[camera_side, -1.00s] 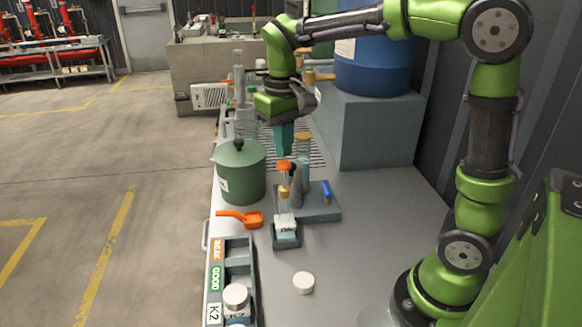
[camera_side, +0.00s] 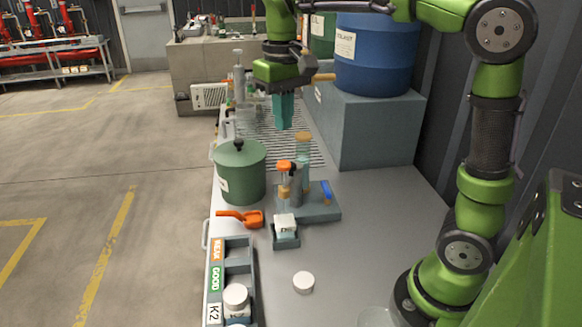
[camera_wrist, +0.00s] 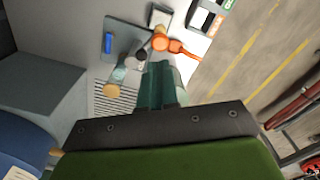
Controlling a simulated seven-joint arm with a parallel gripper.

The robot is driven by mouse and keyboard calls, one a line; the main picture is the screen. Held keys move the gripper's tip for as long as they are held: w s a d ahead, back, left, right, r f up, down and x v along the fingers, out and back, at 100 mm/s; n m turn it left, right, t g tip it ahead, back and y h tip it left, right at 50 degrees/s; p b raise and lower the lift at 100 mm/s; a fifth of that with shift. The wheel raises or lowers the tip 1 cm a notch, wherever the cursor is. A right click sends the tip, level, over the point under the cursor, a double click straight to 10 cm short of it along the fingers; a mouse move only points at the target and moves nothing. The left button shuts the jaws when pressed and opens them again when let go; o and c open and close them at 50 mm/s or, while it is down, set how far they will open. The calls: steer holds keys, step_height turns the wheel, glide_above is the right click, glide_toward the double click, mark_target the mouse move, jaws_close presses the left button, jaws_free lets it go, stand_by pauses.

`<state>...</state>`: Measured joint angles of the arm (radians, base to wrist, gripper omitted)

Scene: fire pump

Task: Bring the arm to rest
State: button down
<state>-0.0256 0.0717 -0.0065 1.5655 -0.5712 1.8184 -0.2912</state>
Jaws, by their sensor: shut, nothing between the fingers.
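My gripper (camera_side: 283,112) points down above the far part of the bench, over the slatted rack. Its teal fingers are together with nothing between them. They also show in the wrist view (camera_wrist: 160,82), side by side. The fingertips are in the air, higher than the green pot and the bottles, and touch nothing that I can see.
A green lidded pot (camera_side: 240,172) stands left of a grey stand (camera_side: 318,208) with orange- and tan-capped bottles. An orange scoop (camera_side: 240,217), a labelled tray (camera_side: 240,262) and a white cap (camera_side: 303,282) lie nearer. A blue drum (camera_side: 375,55) stands on a grey block (camera_side: 375,130).

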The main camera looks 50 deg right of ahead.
step_height(320, 180, down, 2)
steer(key=shift+s+a+f+t, duration=0.1)
steer(key=shift+s+f+t, duration=0.05)
steer(key=shift+t, duration=0.35)
steer(key=s+a+f+m+t+y, duration=0.1)
steer(key=s+t, duration=0.5)
steer(key=s, duration=0.6)
step_height(320, 180, down, 2)
steer(key=shift+a+f+y, duration=0.1)
steer(key=shift+a+y, duration=0.4)
steer(key=shift+a, duration=0.2)
steer(key=shift+s, duration=0.1)
